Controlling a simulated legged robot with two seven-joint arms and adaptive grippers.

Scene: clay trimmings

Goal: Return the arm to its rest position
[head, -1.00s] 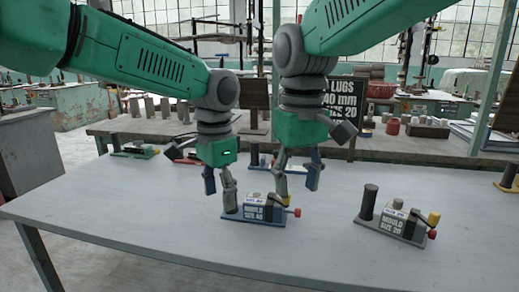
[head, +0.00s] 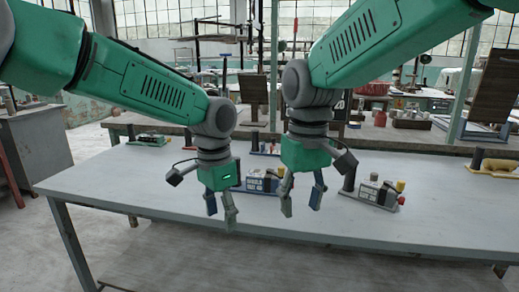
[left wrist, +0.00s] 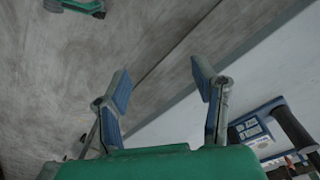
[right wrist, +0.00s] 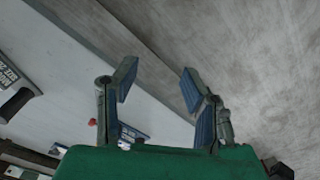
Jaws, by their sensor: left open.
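My left gripper (head: 221,211) and my right gripper (head: 302,203) hang side by side, pointing down at the table's front edge in the head view. Both are open and empty: the left wrist view shows the left fingers apart (left wrist: 162,84), and the right wrist view shows the right fingers apart (right wrist: 158,82). A mould on a blue base (head: 262,182) stands on the table behind the grippers, partly hidden by them. A grey-based mould with a dark post (head: 371,190) stands to the right. Neither gripper touches a mould.
The grey table (head: 120,182) has bare room at its left and front. A green-based fixture (head: 150,139) is at the back left, and a yellow-topped one (head: 495,166) at the right. A cluttered bench (head: 420,137) stands behind. Floor shows in front.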

